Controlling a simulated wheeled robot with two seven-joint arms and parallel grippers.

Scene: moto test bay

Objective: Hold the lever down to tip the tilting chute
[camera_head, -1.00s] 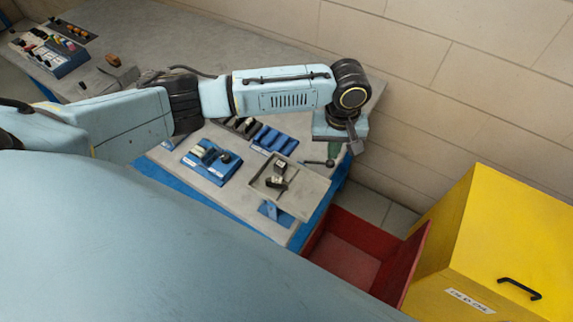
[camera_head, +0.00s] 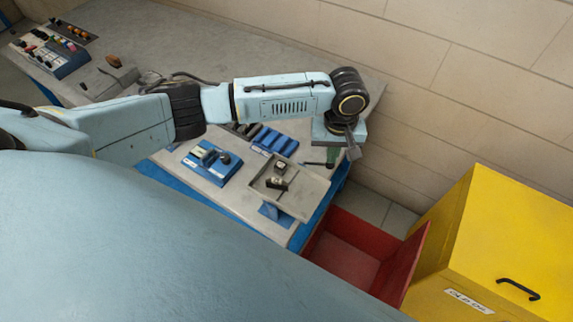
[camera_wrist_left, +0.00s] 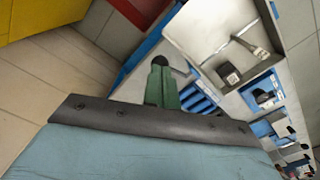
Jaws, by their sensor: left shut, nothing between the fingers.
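The tilting chute is a light grey tray (camera_head: 307,200) on a blue stand at the bench's right corner. Its pose looks unchanged and roughly level, and small dark and metal parts lie on it. It also shows in the left wrist view (camera_wrist_left: 195,28). The lever (camera_head: 313,164) is a thin dark rod sticking out beside the chute. Its round black knob (camera_wrist_left: 162,61) shows just past my fingertips. My left gripper (camera_head: 331,163) is shut and empty, its green fingers at the knob; I cannot tell whether they touch. My right gripper is out of view.
A red open bin (camera_head: 345,252) stands below the chute's right side, next to a yellow box (camera_head: 505,235) with a black handle. Blue trays (camera_head: 273,140) and a blue fixture (camera_head: 212,163) sit on the bench left of the chute.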

